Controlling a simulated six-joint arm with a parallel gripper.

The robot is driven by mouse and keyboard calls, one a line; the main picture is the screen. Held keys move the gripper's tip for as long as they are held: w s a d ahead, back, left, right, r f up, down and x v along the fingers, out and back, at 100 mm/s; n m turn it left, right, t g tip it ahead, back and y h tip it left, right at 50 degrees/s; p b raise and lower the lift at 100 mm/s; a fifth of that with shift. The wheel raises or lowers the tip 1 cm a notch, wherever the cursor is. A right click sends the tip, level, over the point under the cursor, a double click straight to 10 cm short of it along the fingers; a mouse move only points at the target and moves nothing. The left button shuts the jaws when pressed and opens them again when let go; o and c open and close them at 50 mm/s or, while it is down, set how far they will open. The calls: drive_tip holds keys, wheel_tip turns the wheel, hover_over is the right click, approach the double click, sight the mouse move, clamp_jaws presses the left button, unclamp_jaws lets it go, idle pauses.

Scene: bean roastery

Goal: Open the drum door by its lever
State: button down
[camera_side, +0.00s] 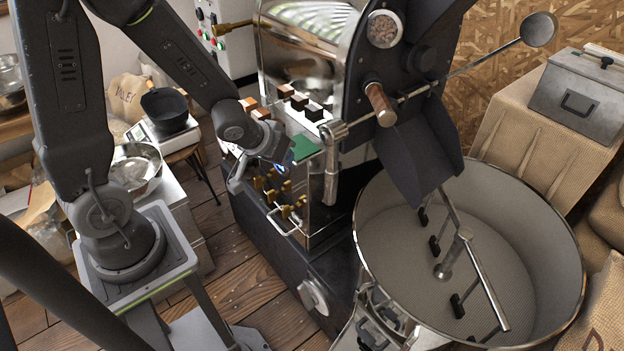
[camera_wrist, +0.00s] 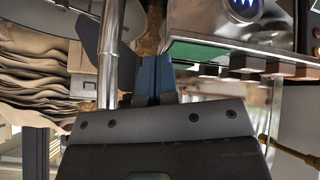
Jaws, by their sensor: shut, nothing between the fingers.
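In the side view, a long metal rod, apparently the lever (camera_side: 462,71), crosses the roaster's dark front and ends in a grey ball (camera_side: 539,29) at the upper right. A wooden handle (camera_side: 380,103) shows beside it. The drum door cannot be clearly told from the dark front and chute (camera_side: 415,152). My gripper (camera_side: 282,150) is left of the upright metal post, near the green panel and apart from the ball. In the wrist view the fingers (camera_wrist: 153,66) are shut and empty, with a brown, wood-like part (camera_wrist: 150,35) beyond their tips; whether they touch is unclear.
The upright metal post (camera_side: 331,172) stands close to my gripper, and also shows in the wrist view (camera_wrist: 108,55). The green panel (camera_side: 305,148) and brass valves (camera_side: 285,193) are close by. The large cooling pan (camera_side: 540,215) fills the right. Sacks and a grey box (camera_side: 577,95) stand behind.

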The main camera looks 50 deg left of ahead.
wheel_tip(320, 180, down, 8)
drive_tip(key=d+n+t+h, duration=0.2)
drive_tip(key=n+h, duration=0.1)
drive_tip(key=h, duration=0.2)
drive_tip(key=s+a+n+t, duration=0.1)
drive_tip(key=s+n+t, duration=0.4)
drive_tip(key=n+t, duration=0.25)
drive_tip(key=x, duration=1)
drive_tip(key=shift+r+h, duration=0.4)
drive_tip(key=shift+r, duration=0.25)
drive_tip(key=shift+d, duration=0.15)
